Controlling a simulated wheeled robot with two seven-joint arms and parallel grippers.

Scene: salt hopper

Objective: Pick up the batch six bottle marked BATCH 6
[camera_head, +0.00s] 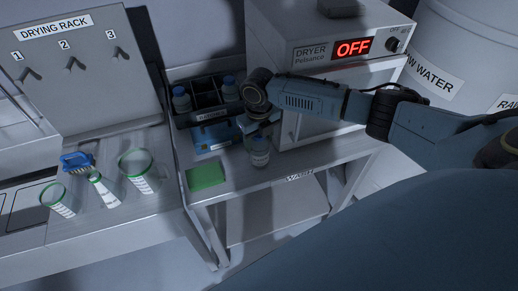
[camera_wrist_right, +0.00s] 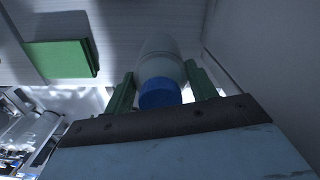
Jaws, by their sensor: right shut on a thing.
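My right gripper (camera_head: 259,137) is shut on a clear bottle with a blue cap (camera_head: 260,153) at the front of the wash table. In the right wrist view, the green fingers stand on both sides of the bottle (camera_wrist_right: 160,62), just by its blue cap. No batch marking can be read on it, and I cannot tell whether its base touches the table. Two other blue-capped bottles, a left one (camera_head: 181,100) and a right one (camera_head: 229,90), stand in a dark divided rack (camera_head: 209,115) behind. My left gripper is not in view.
A green pad (camera_head: 205,175) lies left of the held bottle. The dryer (camera_head: 290,55), reading OFF, stands close behind my right arm. Glass vessels (camera_head: 138,166) and a blue brush (camera_head: 76,161) lie on the left counter. The table's front edge is near.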

